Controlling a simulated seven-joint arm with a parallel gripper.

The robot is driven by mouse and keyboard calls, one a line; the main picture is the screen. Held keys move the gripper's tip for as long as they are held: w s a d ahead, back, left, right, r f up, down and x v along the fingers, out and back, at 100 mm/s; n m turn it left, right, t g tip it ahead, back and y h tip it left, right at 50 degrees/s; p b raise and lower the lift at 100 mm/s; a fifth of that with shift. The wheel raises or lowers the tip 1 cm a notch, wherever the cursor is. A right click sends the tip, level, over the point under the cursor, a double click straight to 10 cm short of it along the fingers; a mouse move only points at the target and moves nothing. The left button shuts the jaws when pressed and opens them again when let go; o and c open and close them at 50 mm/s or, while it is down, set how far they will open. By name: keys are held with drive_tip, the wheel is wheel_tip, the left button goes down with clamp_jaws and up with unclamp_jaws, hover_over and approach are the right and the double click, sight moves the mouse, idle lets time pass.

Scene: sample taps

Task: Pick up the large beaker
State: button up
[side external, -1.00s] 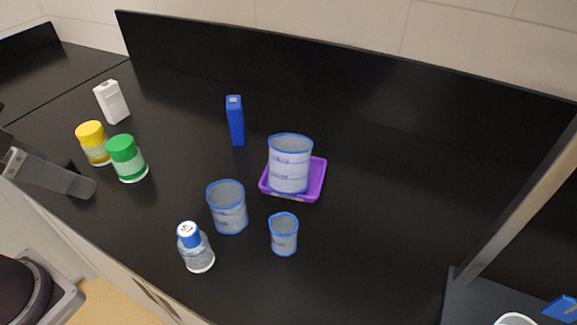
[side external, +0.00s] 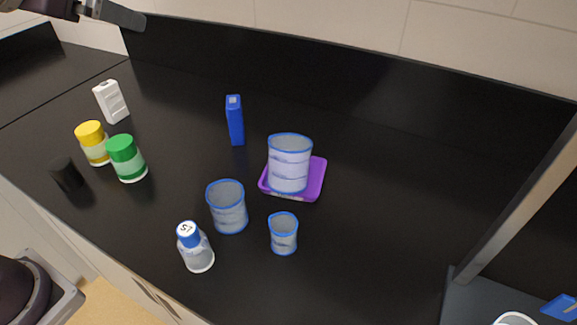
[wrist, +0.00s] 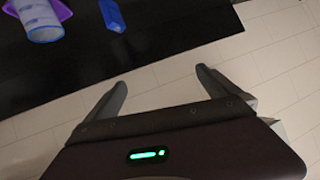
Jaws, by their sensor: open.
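The large beaker (side external: 289,165) has a blue rim and stands upright on a purple tray (side external: 313,186) right of the middle. A medium beaker (side external: 228,208) and a small beaker (side external: 284,234) stand on the black counter in front of it. My gripper (side external: 138,20) is raised at the top left, far from the beakers. In the wrist view my gripper (wrist: 158,80) is open and empty, with the back wall between its fingers. The large beaker also shows in the wrist view (wrist: 40,20), at the top left, cut by the frame edge.
A blue box (side external: 235,121) stands behind the medium beaker. A bottle with a blue cap (side external: 197,248) stands at the front. Yellow (side external: 93,143) and green (side external: 127,158) jars, a white container (side external: 111,101) and a black cylinder (side external: 67,174) stand left. The counter right of the tray is clear.

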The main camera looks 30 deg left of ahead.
sight(288, 157)
drive_tip(key=w+d+m+t+h, duration=0.25)
drive_tip(key=w+d+h, duration=0.2)
drive_tip(key=w, duration=0.35)
drive_tip(key=w+d+m+t+h, duration=0.1)
drive_tip(key=w+d+m+h, duration=0.3)
drive_tip(key=w+d, duration=0.25)
drive_tip(key=s+d+f+m+g+h, duration=0.2)
drive_tip(key=d+f+m+g+h, duration=0.1)
drive_tip(key=d+f+g+h, duration=0.35)
wheel_tip(288, 157, down, 21)
drive_tip(key=g, duration=0.1)
drive_tip(key=x, duration=0.4)
drive_tip(key=s+x, duration=0.1)
drive_tip(key=x, duration=0.1)
drive_tip(key=shift+w+d+f, duration=0.2)
drive_tip(key=shift+d+f, duration=0.2)
drive_tip(key=shift+f, duration=0.1)
drive_tip(key=c, duration=1.6)
drive_tip(key=shift+o, duration=0.2)
wheel_tip(288, 157, up, 10)
drive_tip(key=w+m+t, duration=0.1)
drive_tip(key=m, duration=0.1)
drive_tip(key=f, duration=1)
drive_tip(key=shift+w+d+f, duration=0.2)
drive_tip(key=shift+w+f, duration=0.05)
drive_tip(key=shift+w, duration=0.05)
